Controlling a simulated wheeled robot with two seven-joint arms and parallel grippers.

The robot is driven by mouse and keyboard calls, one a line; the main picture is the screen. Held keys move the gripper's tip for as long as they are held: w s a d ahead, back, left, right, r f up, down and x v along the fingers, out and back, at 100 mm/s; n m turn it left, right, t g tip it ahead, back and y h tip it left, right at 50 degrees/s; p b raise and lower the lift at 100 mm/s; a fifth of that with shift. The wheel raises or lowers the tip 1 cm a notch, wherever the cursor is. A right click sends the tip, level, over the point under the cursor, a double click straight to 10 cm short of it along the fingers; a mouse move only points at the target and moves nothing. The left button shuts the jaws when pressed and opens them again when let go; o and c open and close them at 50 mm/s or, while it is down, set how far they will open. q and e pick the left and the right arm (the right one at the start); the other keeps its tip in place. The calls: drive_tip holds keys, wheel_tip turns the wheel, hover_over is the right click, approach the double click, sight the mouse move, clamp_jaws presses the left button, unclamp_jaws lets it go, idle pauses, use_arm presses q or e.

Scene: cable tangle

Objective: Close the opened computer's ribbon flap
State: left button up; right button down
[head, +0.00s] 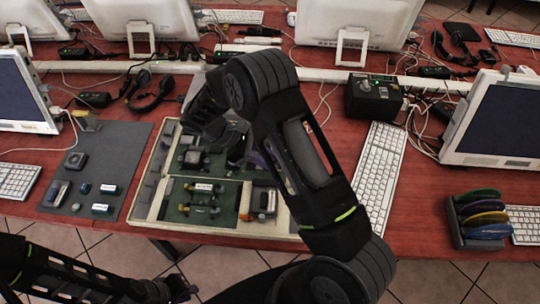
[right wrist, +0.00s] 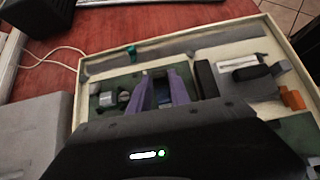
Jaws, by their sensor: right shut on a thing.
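The opened computer (head: 135,208) is a shallow pale-rimmed case with green boards, lying on the red table in the middle of the head view. Its rim also shows in the right wrist view (right wrist: 283,38). My right gripper (right wrist: 164,84) reaches down into the case; its two purple-grey fingers are shut on a small bluish part between them. I cannot tell for sure whether this part is the ribbon flap. In the head view my right arm hides much of that spot. My left gripper (head: 180,289) is low at the lower left, off the table edge; its jaw state is unclear.
A grey mat (head: 120,143) with several small parts lies left of the case. A keyboard (head: 378,175) and a black box (head: 373,98) stand to the right. A rack of coloured pieces (head: 480,218) is farther right. Monitors and cables crowd the back.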

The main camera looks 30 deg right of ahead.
idle(0.3)
drive_tip(key=c, duration=1.3)
unclamp_jaws()
drive_tip(key=p+v, duration=0.3)
drive_tip(key=v, duration=0.3)
drive_tip(key=shift+r, duration=0.15)
drive_tip(key=shift+p+v, duration=0.75)
drive_tip(key=shift+v, duration=0.1)
drive_tip(key=shift+a, duration=0.1)
drive_tip(key=shift+f, duration=0.25)
